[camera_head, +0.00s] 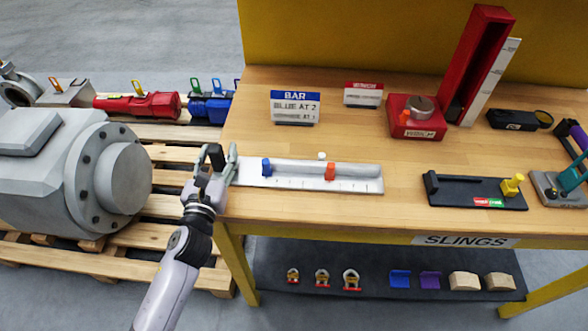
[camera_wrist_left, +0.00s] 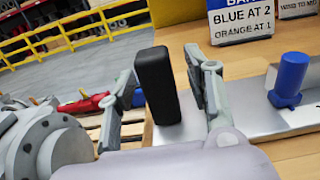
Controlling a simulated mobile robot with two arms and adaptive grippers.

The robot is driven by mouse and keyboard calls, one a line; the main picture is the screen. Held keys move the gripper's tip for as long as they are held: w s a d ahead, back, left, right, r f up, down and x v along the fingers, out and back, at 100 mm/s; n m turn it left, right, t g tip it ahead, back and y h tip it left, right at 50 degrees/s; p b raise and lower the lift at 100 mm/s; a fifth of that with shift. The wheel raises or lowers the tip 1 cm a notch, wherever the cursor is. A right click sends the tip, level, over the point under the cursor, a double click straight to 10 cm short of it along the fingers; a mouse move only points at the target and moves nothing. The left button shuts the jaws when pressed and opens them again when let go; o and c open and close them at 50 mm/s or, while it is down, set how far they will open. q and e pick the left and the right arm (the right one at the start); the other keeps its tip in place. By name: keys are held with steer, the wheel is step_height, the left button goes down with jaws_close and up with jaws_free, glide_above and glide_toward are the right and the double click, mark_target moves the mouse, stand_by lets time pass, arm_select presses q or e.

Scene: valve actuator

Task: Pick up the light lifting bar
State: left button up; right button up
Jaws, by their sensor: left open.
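A light grey bar (camera_head: 345,168) with a blue collar (camera_head: 266,167) and an orange collar (camera_head: 330,172) lies along a silver marked plate (camera_head: 290,183) on the workbench. I cannot tell for sure that this is the light lifting bar. An upright black block (camera_head: 215,156) stands at the plate's left end. My left gripper (camera_head: 216,163) is open, with one finger on each side of this block. In the left wrist view the black block (camera_wrist_left: 160,88) shows between the fingers, with gaps beside it. The blue collar (camera_wrist_left: 289,78) is to the right. My right gripper is out of view.
A sign (camera_head: 295,106) reads "BLUE AT 2" behind the plate. A red winch (camera_head: 416,117) and a black fixture (camera_head: 470,192) stand to the right. A large grey valve body (camera_head: 60,170) sits on pallets at left. Bare wood lies in front of the plate.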

arm_select(q)
steer(key=shift+s, duration=0.1)
steer(key=shift+c, duration=0.4)
jaws_close()
stand_by(0.4)
steer(key=shift+r, duration=0.1)
